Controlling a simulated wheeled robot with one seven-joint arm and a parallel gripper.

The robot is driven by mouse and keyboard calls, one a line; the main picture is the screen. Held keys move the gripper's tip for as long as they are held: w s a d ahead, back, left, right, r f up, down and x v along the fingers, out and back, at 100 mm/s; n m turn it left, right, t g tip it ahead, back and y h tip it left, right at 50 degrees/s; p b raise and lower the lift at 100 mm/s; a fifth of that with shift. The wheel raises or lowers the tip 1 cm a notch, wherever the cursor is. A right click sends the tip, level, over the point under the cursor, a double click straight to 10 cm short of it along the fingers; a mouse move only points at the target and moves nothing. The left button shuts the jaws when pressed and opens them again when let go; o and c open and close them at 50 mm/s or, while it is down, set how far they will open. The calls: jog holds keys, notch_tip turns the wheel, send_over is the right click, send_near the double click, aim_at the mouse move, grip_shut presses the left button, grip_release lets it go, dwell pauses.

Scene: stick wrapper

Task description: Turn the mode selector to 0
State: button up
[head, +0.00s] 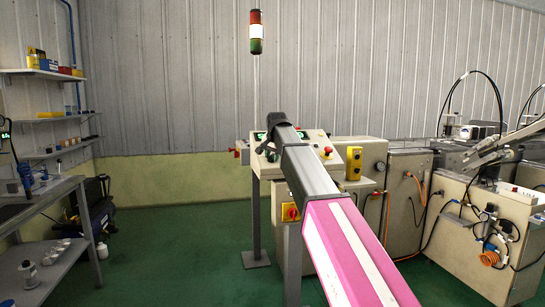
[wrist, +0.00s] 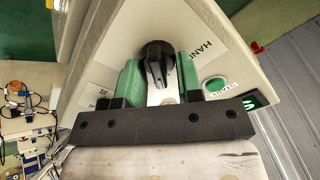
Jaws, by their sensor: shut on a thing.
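The mode selector, a black rotary knob (wrist: 156,62), sits on a pale sloped control panel in the wrist view. My gripper (wrist: 160,75) has its two green fingers on either side of the knob, shut on it. In the head view, my gripper (head: 275,125) is at the control panel (head: 318,140), and my arm hides the selector.
A green START button (wrist: 215,86) and a green lit display (wrist: 252,102) are close to the right finger. A red button (head: 328,151) and a yellow box (head: 354,163) are right of my arm. A signal tower (head: 256,32) stands behind. Open green floor lies at left.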

jog(key=n, duration=0.4)
jog(key=shift+a, duration=0.1)
jog(key=shift+a+n, duration=0.15)
jog(key=shift+n, duration=1.65)
jog(key=o, duration=0.8)
jog(key=shift+o, duration=0.2)
jog(key=shift+r, duration=0.1)
jog(key=v, duration=1)
jog(key=shift+s+r, duration=0.25)
